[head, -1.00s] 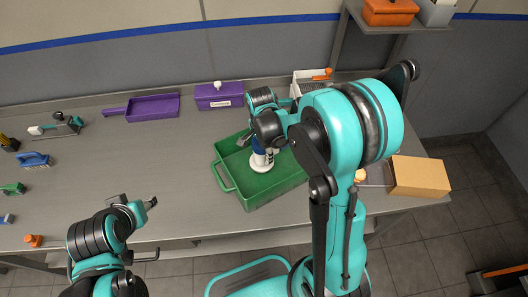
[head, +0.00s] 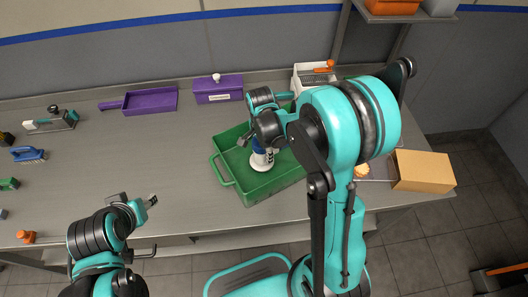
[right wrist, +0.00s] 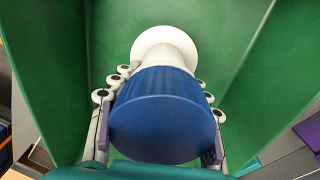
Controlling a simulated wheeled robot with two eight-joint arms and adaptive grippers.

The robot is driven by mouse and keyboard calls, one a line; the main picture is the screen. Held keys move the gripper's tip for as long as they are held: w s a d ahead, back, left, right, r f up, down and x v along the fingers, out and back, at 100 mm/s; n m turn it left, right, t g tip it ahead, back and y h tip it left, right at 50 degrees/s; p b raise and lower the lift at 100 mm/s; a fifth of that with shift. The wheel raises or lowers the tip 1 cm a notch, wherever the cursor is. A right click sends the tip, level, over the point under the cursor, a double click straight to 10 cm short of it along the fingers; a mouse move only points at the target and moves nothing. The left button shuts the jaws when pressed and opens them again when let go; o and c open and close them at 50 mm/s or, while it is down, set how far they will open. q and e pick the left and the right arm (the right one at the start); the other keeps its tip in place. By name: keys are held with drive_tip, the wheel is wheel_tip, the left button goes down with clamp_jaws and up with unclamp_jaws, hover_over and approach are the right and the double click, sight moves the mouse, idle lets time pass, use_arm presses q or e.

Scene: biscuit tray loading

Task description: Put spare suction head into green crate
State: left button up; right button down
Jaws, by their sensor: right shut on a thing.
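The spare suction head has a blue body (right wrist: 165,120) and a white flared cup (right wrist: 165,44). In the head view, its white part (head: 261,160) shows inside the green crate (head: 223,172), below my right gripper (head: 259,146). My right gripper is shut on the blue body, with one finger on each side in the right wrist view (right wrist: 160,104). The cup faces the crate floor; I cannot tell if it touches. My left gripper (head: 153,226) is open and empty near the table's front edge, left of the crate.
Behind the crate are a purple tray (head: 151,101), a purple box (head: 218,89) and a white container (head: 303,76). A cardboard box (head: 424,171) stands at right. Brushes (head: 28,154) and other small items lie far left.

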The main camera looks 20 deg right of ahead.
drive_tip(key=shift+f+b, duration=0.8)
drive_tip(key=shift+f, duration=0.15)
drive_tip(key=c, duration=0.6)
unclamp_jaws()
drive_tip(key=shift+r, duration=0.1)
drive_tip(key=o, duration=0.4)
drive_tip(key=shift+c, duration=0.2)
drive_tip(key=shift+r+p, duration=3.75)
drive_tip(key=shift+r, duration=1.3)
drive_tip(key=shift+f, duration=0.1)
